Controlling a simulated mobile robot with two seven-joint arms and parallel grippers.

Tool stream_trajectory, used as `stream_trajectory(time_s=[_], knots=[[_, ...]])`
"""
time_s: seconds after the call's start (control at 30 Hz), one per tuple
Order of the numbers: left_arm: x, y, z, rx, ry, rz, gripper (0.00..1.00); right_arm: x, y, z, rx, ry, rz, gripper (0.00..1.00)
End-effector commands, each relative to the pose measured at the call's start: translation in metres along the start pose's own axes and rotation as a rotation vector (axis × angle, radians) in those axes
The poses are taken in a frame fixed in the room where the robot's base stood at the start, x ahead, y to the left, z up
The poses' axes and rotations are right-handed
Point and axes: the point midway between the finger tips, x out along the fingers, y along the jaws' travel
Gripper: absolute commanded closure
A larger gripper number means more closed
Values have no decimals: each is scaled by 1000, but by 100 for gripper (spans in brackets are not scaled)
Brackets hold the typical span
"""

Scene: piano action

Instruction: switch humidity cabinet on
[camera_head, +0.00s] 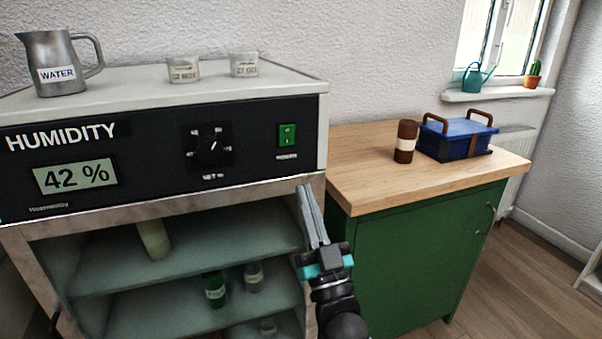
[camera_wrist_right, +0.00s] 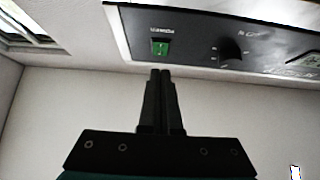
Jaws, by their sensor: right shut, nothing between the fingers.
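The humidity cabinet (camera_head: 160,205) stands at the left in the head view, with a black panel along its top front. The green power switch (camera_head: 287,135) is at the panel's right end. It also shows in the right wrist view (camera_wrist_right: 160,47), ahead of the fingertips. The display (camera_head: 75,176) is lit and reads 42 %. A black dial (camera_head: 208,147) sits between display and switch. My right gripper (camera_head: 305,188) is shut and empty, below the switch near the cabinet's right edge, apart from the switch. It also shows in the wrist view (camera_wrist_right: 161,72). My left gripper is not in view.
A metal water jug (camera_head: 62,65) and two small labelled jars (camera_head: 244,65) stand on the cabinet top. Bottles stand on its open shelves. To the right, a green cupboard (camera_head: 415,265) carries a brown jar (camera_head: 405,141) and a blue box (camera_head: 456,138).

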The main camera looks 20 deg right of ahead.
Motion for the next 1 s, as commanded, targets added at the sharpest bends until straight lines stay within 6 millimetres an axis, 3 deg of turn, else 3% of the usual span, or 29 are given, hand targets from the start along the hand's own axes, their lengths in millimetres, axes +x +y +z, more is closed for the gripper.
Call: stream_trajectory(time_s=[0.1,0.3,0.87,1.0], knots=[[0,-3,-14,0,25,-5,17,-23,0,5,0,-5,0,100],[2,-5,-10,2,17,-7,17,-42,0,8,1,-1,0,100],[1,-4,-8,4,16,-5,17,-44,0,9,1,-3,0,100],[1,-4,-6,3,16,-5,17,-56,-3,37,3,-98,-10,100]])
